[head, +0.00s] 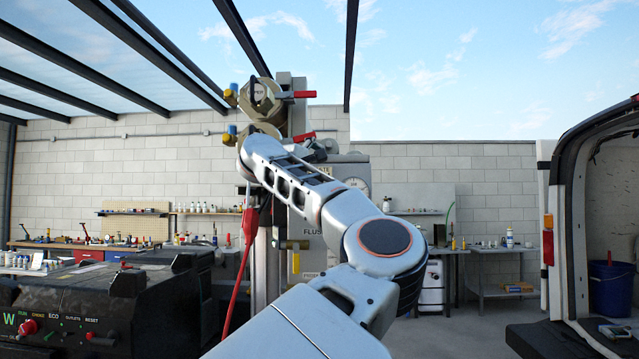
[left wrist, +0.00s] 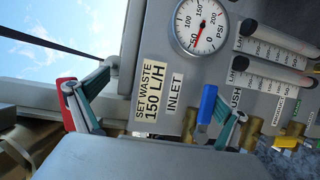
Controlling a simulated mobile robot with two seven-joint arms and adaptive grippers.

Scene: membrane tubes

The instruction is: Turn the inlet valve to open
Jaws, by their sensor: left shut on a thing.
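In the head view my left arm reaches up to the grey equipment panel, and its forearm hides most of the hand. My left gripper (left wrist: 156,115) shows in the left wrist view as two teal-and-grey fingers. It is shut on the inlet valve handle, with the contact point not clearly visible. A red lever (left wrist: 65,101) lies against the left finger, and a blue handle (left wrist: 207,103) is by the right finger. The INLET label (left wrist: 174,93) sits between them. In the head view one red lever (head: 304,137) is beside the hand and another (head: 304,94) is higher. My right gripper is out of view.
A pressure gauge (left wrist: 198,26) and clear flow meters (left wrist: 278,42) are on the panel. A dark machine (head: 110,300) stands at the left, workbenches line the block wall, and an open van (head: 570,200) is at the right.

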